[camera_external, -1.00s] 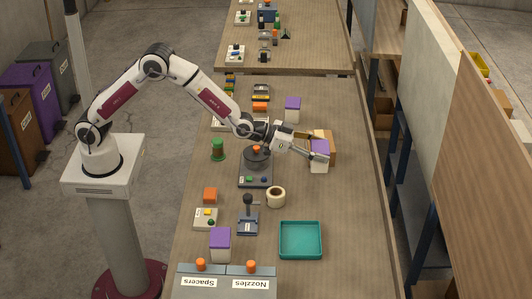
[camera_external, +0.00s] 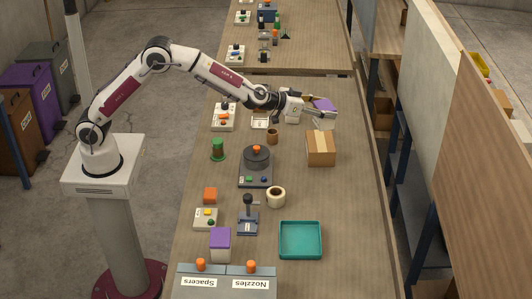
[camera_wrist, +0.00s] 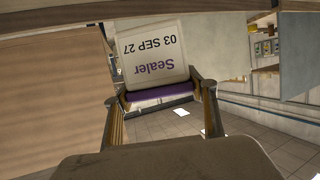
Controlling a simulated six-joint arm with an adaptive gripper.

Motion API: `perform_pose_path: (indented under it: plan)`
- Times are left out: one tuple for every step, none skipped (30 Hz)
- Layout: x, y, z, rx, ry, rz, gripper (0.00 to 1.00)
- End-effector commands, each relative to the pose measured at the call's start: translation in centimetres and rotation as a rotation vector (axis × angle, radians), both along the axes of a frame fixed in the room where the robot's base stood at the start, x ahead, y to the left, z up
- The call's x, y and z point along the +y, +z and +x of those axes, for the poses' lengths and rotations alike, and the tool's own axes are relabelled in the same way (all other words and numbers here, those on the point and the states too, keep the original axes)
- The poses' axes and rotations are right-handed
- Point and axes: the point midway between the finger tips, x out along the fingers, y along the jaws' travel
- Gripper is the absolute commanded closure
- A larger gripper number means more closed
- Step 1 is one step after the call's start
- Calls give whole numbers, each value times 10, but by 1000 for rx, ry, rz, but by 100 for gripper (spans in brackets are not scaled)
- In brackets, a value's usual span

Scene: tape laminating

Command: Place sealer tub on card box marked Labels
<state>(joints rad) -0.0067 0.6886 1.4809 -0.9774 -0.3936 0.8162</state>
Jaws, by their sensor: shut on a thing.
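The sealer tub, white with a purple lid, is in my gripper (camera_external: 310,113). In the wrist view the tub (camera_wrist: 154,50) shows the words "Sealer" and "03 SEP 27" upside down, with its purple lid between the fingers of my gripper (camera_wrist: 161,96). In the external view the held tub (camera_external: 323,105) looks tilted and is beyond the card box, apart from it. The card box (camera_external: 320,148) is brown with a tape strip and stands on the bench at the right, its top clear. No "Labels" marking can be read on it.
Another purple-lidded tub (camera_external: 220,244) stands at the front of the bench. A teal tray (camera_external: 300,240), a tape roll (camera_external: 276,197), a grey round device (camera_external: 256,167) and a brown cup (camera_external: 272,136) stand around. The bench right of the tape roll is clear.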

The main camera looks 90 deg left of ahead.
Motion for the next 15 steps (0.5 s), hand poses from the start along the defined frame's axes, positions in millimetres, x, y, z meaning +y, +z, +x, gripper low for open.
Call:
perform_pose_path:
  plan:
    - [7,5,0,-4,14,0,75]
    - [10,6,0,-4,21,0,75]
    - [14,7,0,-3,30,-1,75]
    - [17,9,0,-3,36,1,75]
    - [19,10,0,-3,42,0,75]
    - [21,11,0,-4,47,1,75]
    - [23,12,0,-4,51,2,75]
    - [25,13,0,-4,56,0,75]
    - [27,14,0,-4,60,1,75]
    - [27,14,0,-3,62,1,75]
    - [28,15,0,-3,65,0,75]
    - [32,15,0,-3,68,0,75]
    - [31,14,-1,-2,65,1,75]
    - [31,14,-1,-1,62,2,75]
    - [31,14,-1,-2,60,1,75]
